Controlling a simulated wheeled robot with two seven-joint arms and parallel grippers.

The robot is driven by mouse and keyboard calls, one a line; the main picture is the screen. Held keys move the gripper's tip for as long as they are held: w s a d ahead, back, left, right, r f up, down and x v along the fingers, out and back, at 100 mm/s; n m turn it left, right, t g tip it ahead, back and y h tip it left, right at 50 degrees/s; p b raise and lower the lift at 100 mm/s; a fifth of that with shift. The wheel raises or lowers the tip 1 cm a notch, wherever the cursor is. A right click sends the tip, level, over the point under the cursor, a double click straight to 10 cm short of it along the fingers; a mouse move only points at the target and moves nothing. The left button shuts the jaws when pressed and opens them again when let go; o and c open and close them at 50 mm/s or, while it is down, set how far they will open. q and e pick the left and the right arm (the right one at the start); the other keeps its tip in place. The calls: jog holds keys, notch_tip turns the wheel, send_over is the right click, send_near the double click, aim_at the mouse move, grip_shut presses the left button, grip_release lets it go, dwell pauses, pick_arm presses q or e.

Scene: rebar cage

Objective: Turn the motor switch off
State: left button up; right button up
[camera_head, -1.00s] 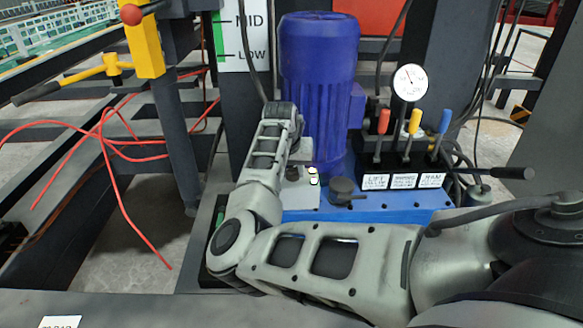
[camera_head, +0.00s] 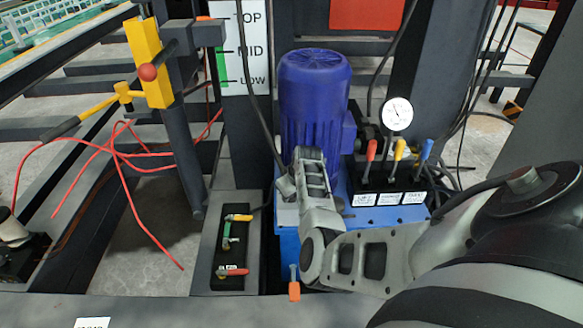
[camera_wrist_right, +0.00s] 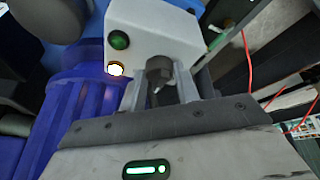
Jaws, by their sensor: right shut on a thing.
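The blue motor (camera_head: 312,100) stands upright behind my right arm in the head view. A pale grey switch box (camera_head: 286,214) sits at its foot, partly covered by my right wrist. In the right wrist view the switch box (camera_wrist_right: 165,28) carries a round green button, a lit yellow lamp (camera_wrist_right: 115,70) and a dark switch knob (camera_wrist_right: 158,68). My right gripper (camera_wrist_right: 159,84) has its two fingers on either side of the knob and is shut on it. The knob's exact turn angle is hard to tell. My left gripper is not in view.
Red, yellow and blue levers (camera_head: 396,160) and a pressure gauge (camera_head: 397,113) stand right of the motor. A valve panel (camera_head: 233,258) with coloured handles lies at left. A yellow post (camera_head: 150,62) and red hoses (camera_head: 115,150) are farther left. A dark cable hangs near my right wrist.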

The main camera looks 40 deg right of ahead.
jog(key=n, duration=0.2)
jog(key=n+y, duration=0.1)
jog(key=shift+s+d+n+p, duration=0.1)
jog(key=shift+d+n+p, duration=0.2)
jog(key=shift+n+p, duration=0.1)
jog(key=n+y+b, duration=0.1)
jog(key=n, duration=0.2)
jog(key=shift+d+y, duration=0.1)
jog(key=shift+y, duration=0.2)
jog(key=shift+n+b, duration=0.35)
jog(key=shift+n, duration=0.25)
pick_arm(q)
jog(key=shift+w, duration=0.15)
pick_arm(e)
jog(key=shift+n+y, duration=0.4)
pick_arm(q)
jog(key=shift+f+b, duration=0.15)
jog(key=shift+b, duration=0.15)
pick_arm(e)
jog(key=shift+w+r, duration=0.1)
jog(key=shift+w, duration=0.1)
jog(key=o, duration=0.7)
